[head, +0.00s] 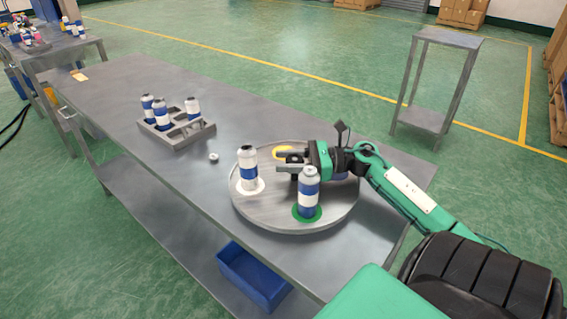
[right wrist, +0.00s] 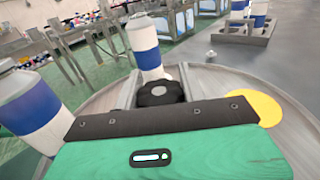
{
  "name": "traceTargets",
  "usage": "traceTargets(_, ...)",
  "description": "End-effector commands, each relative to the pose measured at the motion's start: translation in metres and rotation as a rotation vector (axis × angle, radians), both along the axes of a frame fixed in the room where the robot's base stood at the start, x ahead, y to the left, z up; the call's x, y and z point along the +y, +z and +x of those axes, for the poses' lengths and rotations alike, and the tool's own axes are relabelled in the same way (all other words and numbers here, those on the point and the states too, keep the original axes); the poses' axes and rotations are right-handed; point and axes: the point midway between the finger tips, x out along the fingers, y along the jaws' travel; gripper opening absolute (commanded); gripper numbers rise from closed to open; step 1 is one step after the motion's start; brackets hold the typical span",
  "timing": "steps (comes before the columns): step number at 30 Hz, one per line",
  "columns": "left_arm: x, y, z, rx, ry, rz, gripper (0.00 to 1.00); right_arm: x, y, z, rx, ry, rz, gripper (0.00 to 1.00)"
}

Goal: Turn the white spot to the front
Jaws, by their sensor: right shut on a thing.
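The round grey turntable (head: 290,226) lies on the metal table. Its white spot (head: 261,186) is at the left of the disc, with a blue-and-white can (head: 248,165) upright on it. A second can (head: 307,192) stands on the green spot (head: 313,217) at the near side. The yellow spot (head: 279,151) at the far side is bare in the part I see. My right gripper (head: 287,166) is shut on the dark central knob (right wrist: 160,93), between both cans. The disc's right part is partly hidden by the gripper and near can. My left gripper is out of view.
A grey rack (head: 178,143) with several slots holds three cans on the table, left of the turntable. A small pale part (head: 213,157) lies between them. A blue bin (head: 253,275) is on the lower shelf. The table's far left is mostly clear.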

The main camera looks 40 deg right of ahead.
Motion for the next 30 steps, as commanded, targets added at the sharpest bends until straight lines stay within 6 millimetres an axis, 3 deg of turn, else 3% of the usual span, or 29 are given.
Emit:
traceTargets(14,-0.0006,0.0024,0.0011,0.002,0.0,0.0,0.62,-0.0018,0.0012,-0.0005,-0.003,0.0,-0.001,0.0)
traceTargets(15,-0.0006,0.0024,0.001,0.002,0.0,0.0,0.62,-0.0018,0.0012,-0.0005,-0.003,0.0,-0.001,0.45)
traceTargets(18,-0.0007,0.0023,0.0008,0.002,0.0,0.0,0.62,-0.0017,0.0011,-0.0006,-0.002,0.0,-0.001,0.63)
traceTargets(30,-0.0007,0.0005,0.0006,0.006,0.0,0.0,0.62,-0.0068,-0.0008,-0.005,-0.001,-0.001,0.001,0.63)
